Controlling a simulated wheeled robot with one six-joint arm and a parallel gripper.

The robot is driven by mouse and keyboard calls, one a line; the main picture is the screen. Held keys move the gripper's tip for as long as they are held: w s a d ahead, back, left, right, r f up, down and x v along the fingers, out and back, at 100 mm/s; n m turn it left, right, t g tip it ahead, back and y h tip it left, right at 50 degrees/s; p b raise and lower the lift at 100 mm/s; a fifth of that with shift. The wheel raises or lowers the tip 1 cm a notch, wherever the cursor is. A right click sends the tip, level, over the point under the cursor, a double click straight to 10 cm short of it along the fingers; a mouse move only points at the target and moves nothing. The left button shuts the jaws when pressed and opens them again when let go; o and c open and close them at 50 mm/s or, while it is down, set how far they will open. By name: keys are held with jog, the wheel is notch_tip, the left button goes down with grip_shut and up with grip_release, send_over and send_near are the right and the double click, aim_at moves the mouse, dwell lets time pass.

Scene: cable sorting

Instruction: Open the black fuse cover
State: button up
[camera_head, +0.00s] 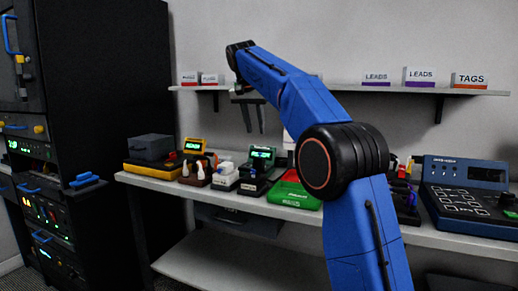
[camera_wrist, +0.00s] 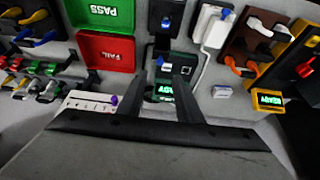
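A dark grey, box-shaped cover (camera_head: 151,147) sits on a yellow base (camera_head: 150,168) at the left end of the bench. It looks closed, and I cannot tell for certain that it is the black fuse cover. My gripper (camera_head: 255,131) hangs above the bench, fingers down, to the right of this box and apart from it. In the wrist view my gripper (camera_wrist: 162,78) shows two dark fingers spread apart with nothing held between them. A dark device with a green display (camera_wrist: 166,92) lies below and partly behind the fingers.
Several small devices line the bench, including a yellow unit with a green display (camera_head: 195,146) and a green tray (camera_head: 294,194). A red tray (camera_wrist: 105,52) shows in the wrist view. A shelf (camera_head: 345,88) with labelled boxes hangs behind. A black rack (camera_head: 105,90) stands left.

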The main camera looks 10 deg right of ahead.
aim_at(259, 158)
jog(key=x, duration=0.9)
jog(key=shift+f, duration=0.45)
grip_shut()
